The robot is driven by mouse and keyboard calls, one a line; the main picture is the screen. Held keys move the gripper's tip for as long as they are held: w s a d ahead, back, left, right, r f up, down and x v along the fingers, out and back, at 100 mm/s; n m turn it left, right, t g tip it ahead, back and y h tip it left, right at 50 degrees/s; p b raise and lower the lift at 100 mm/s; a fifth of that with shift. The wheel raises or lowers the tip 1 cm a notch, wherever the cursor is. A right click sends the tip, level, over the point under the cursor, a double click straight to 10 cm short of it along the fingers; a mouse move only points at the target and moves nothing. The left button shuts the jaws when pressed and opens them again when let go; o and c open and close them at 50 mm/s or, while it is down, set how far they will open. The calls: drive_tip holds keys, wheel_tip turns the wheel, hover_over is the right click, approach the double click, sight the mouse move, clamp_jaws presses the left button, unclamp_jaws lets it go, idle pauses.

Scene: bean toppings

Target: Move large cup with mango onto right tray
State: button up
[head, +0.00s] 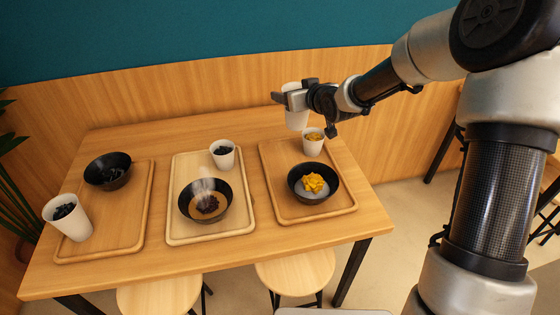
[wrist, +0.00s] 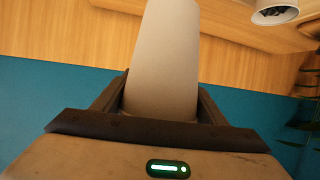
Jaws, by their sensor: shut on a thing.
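My gripper (head: 291,98) is shut on a large white cup (head: 296,116), which hangs nearly upright at the back of the table. The cup also shows between the fingers in the wrist view (wrist: 164,60). Its contents cannot be seen. The right tray (head: 274,163) is wooden. It carries a black bowl (head: 302,196) with yellow mango pieces and a small white cup (head: 313,147) with yellow topping at its back. The held cup appears just behind and above that small cup; its exact height over the table is unclear.
The middle tray (head: 180,168) holds a steaming black bowl (head: 188,207) and a small white cup with dark topping (head: 222,159). Stools (head: 295,273) stand in front.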

drive_tip(key=shift+w+a+f+n+g+y+b, duration=0.2)
drive_tip(key=shift+w+a+f+n+y+b, duration=0.5)
drive_tip(key=shift+f, duration=1.85)
drive_tip(key=shift+w+a+f+n+g+y+b, duration=0.1)
drive_tip(key=shift+w+a+f+g+b, duration=0.15)
drive_tip(key=shift+a+f+b, duration=1.6)
drive_tip(key=shift+w+a+f+n+g+y+p, duration=0.15)
drive_tip(key=shift+w+a+f+n+y+p, duration=0.3)
drive_tip(key=shift+f, duration=2.8)
drive_tip(key=shift+w+a, duration=0.1)
drive_tip(key=shift+f+b, duration=0.2)
drive_tip(key=shift+b, duration=0.1)
drive_tip(key=o, duration=1.3)
